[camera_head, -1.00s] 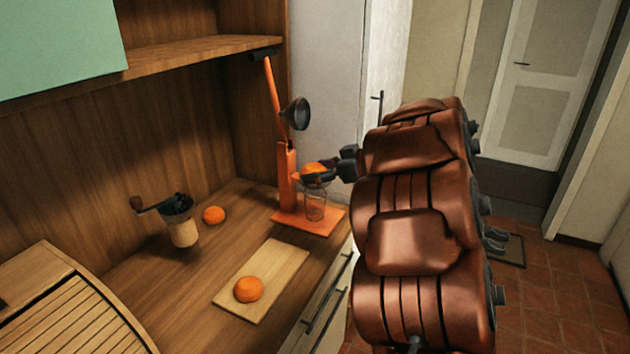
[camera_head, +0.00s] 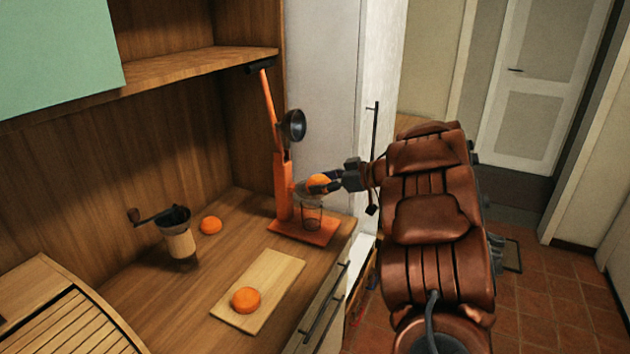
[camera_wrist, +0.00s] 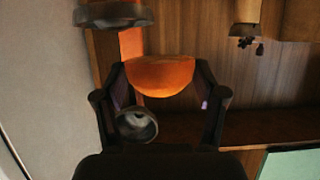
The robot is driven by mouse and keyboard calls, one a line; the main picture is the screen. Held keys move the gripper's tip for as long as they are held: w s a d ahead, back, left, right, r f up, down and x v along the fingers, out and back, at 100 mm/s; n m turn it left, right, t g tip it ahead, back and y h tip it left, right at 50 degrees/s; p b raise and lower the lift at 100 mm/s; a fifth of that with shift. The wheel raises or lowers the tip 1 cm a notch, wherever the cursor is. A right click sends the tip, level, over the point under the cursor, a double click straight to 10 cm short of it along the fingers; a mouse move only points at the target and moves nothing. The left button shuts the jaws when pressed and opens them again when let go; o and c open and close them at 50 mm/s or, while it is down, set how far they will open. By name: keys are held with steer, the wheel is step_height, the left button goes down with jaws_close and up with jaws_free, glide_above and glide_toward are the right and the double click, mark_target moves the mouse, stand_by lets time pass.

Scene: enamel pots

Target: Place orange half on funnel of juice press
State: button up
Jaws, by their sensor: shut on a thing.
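The orange half (camera_head: 318,183) is held between the fingers of my gripper (camera_head: 328,184), beside and slightly above the grey funnel (camera_head: 303,190) of the juice press. In the wrist view the orange half (camera_wrist: 160,75) sits between both fingers of my gripper (camera_wrist: 160,82). The orange press (camera_head: 283,190) stands at the counter's back right, its lever raised and its dark press cup (camera_head: 293,125) hanging above. A glass (camera_head: 311,215) stands on its base under the funnel. Whether the fruit touches the funnel is hard to tell.
A cutting board (camera_head: 275,275) carries another orange piece (camera_head: 246,300). A wooden shelf (camera_head: 200,68) hangs above. A white cabinet side (camera_head: 330,100) stands behind the press.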

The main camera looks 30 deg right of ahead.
steer(key=w, duration=0.2)
steer(key=w+d+p, duration=0.1)
steer(key=w, duration=0.1)
steer(key=w+d, duration=0.1)
steer(key=w, duration=0.2)
steer(key=shift+f+p, duration=0.25)
steer(key=shift+p, duration=0.1)
steer(key=shift+f+p, duration=0.35)
steer(key=shift+f, duration=1.45)
steer(key=shift+f, duration=0.1)
steer(key=o, duration=1.1)
steer(key=shift+o, duration=0.2)
steer(key=b+v, duration=0.2)
steer(key=v, duration=1)
